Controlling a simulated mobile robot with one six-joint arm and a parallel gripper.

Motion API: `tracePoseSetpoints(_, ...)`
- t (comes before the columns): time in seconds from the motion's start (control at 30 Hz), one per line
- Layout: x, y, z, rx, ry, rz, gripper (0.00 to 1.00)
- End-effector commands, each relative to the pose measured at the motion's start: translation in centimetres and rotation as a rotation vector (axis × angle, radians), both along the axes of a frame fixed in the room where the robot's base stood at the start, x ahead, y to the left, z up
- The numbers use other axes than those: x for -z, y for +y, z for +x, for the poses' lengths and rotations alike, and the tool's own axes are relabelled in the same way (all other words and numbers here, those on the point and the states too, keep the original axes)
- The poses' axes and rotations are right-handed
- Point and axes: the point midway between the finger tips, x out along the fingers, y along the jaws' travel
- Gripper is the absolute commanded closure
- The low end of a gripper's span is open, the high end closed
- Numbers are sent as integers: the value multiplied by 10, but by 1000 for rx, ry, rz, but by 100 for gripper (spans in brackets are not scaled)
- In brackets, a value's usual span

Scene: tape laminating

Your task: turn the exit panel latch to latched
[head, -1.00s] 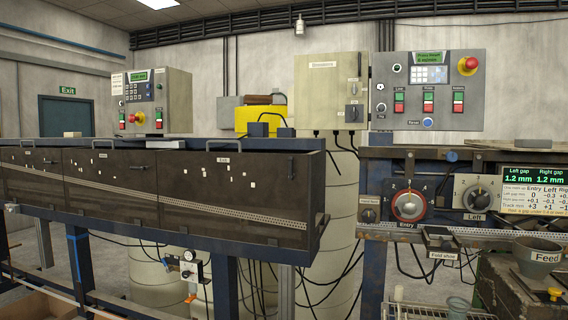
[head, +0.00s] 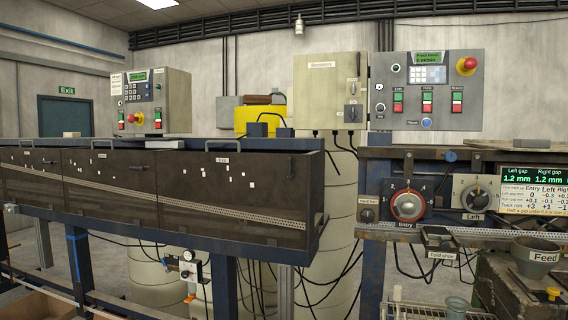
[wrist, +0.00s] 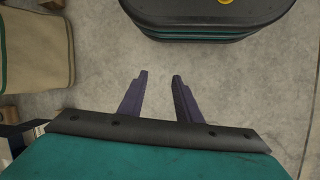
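The exit panel (head: 235,205) is the dark right-hand front panel of the long enclosure in the head view, with a small label (head: 222,160) near its top. My gripper (wrist: 158,75) shows only in the wrist view, pointing over bare concrete floor. Its two dark fingers are apart with nothing between them. It is not near the panel in any view.
A control console (head: 427,90) with an emergency stop and a dial panel (head: 408,205) labelled Entry stand at the right. A grey cabinet (head: 330,90) is behind the enclosure. The wrist view shows a dark rounded object (wrist: 210,22) and a beige bin (wrist: 35,50) by clear floor.

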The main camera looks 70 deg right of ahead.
Motion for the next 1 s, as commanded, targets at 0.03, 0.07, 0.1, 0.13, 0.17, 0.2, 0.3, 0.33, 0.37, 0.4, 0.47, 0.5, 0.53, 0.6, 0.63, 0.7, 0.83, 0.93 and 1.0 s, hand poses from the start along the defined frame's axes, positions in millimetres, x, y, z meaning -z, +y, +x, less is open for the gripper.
tracePoseSetpoints(0.03,-8,-13,19,18,-25,-28,69)
tracePoseSetpoints(0.07,-13,-21,28,27,-39,-45,69)
tracePoseSetpoints(0.1,-20,-32,39,41,-57,-68,69)
tracePoseSetpoints(0.13,-26,-40,48,51,-70,-86,69)
tracePoseSetpoints(0.17,-32,-48,56,61,-84,-103,69)
tracePoseSetpoints(0.2,-40,-60,67,75,-102,-128,69)
tracePoseSetpoints(0.3,-62,-88,93,113,-146,-186,69)
tracePoseSetpoints(0.33,-69,-97,100,123,-159,-205,69)
tracePoseSetpoints(0.37,-76,-106,107,135,-172,-223,69)
tracePoseSetpoints(0.4,-87,-118,117,151,-191,-248,69)
tracePoseSetpoints(0.47,-102,-136,130,175,-217,-284,69)
tracePoseSetpoints(0.5,-113,-149,138,192,-234,-309,69)
tracePoseSetpoints(0.53,-122,-158,144,204,-248,-328,69)
tracePoseSetpoints(0.6,-143,-180,157,234,-279,-371,69)
tracePoseSetpoints(0.63,-152,-190,162,247,-291,-391,69)
tracePoseSetpoints(0.7,-174,-213,174,278,-321,-437,69)
tracePoseSetpoints(0.83,-218,-255,191,337,-379,-521,69)
tracePoseSetpoints(0.93,-255,-287,201,385,-424,-587,69)
tracePoseSetpoints(1.0,-281,-309,207,418,-453,-634,69)
